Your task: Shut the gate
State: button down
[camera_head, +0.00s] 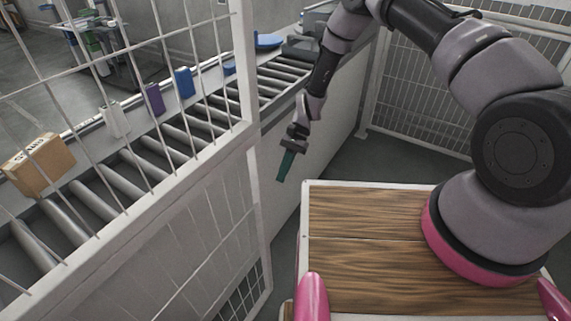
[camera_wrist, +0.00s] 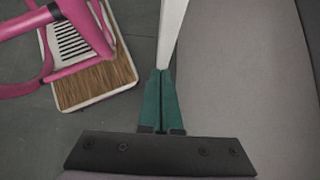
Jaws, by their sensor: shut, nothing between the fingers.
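The gate (camera_head: 247,100) is a white-framed wire-mesh panel on the left in the head view, standing at an angle in front of the conveyor. Its free upright edge is near the middle of the picture. My gripper (camera_head: 282,178) has green fingers, points downward, and is just right of that edge, beside the conveyor's pale side. In the wrist view my gripper (camera_wrist: 161,72) has its fingers together with nothing between them. A white bar (camera_wrist: 172,30), probably the gate's edge, lies right past the fingertips; I cannot tell whether they touch.
A roller conveyor (camera_head: 180,135) runs behind the gate with a cardboard box (camera_head: 38,164), a purple item (camera_head: 154,98) and a blue item (camera_head: 184,82) along it. A mesh fence (camera_head: 425,100) closes the back right. Dark floor (camera_head: 385,158) is free between conveyor and fence.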

jog(key=s+a+f, duration=0.2)
jog(key=s+a, duration=0.1)
jog(key=s, duration=0.3)
jog(key=shift+f, duration=0.4)
jog(key=shift+s+a, duration=0.1)
jog(key=shift+a, duration=0.1)
